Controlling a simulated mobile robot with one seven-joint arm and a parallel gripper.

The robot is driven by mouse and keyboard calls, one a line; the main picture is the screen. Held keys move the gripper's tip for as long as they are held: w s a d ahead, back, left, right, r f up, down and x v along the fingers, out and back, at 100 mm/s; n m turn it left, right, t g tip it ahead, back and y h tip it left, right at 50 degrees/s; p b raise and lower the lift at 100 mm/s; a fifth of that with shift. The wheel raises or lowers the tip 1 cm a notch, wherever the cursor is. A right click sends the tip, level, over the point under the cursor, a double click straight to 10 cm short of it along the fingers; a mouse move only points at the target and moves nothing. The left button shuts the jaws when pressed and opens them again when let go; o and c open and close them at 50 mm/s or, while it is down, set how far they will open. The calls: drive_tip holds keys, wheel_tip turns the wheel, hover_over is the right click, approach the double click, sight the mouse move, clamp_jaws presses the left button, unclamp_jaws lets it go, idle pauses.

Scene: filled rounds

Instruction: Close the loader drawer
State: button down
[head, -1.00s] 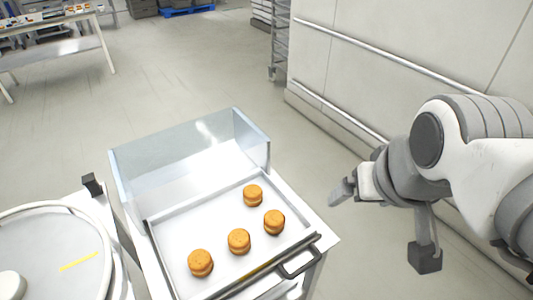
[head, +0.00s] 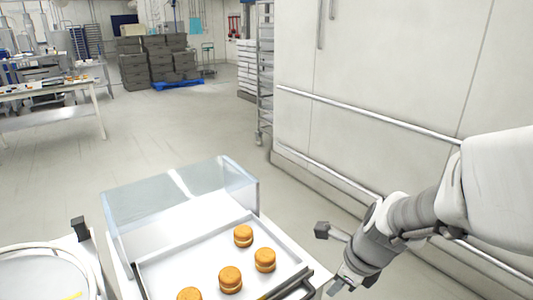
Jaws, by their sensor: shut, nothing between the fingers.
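The loader drawer (head: 155,271) is a white tray pulled out toward me from under a clear cover (head: 180,200). Several orange-brown filled rounds (head: 230,279) lie in it. Its dark handle (head: 296,287) is on the front edge, partly cut off by the bottom of the picture. My gripper (head: 335,287) is to the right of the handle, apart from it. It is shut and empty, with its fingers pointing down and left.
A round white-rimmed table (head: 40,250) stands at the left. A white wall with rails (head: 370,115) runs along the right. A rack (head: 265,80), grey crates (head: 155,60) and a worktable (head: 50,92) stand farther back. The floor between is clear.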

drive_tip(key=w+a+f+m+b, duration=0.1)
drive_tip(key=w+f+b, duration=0.1)
drive_tip(key=f, duration=0.4)
drive_tip(key=w+a+f+m+b, duration=0.2)
drive_tip(key=w+f+b, duration=0.1)
drive_tip(key=f, duration=0.4)
drive_tip(key=shift+a, duration=0.15)
drive_tip(key=shift+f, duration=0.1)
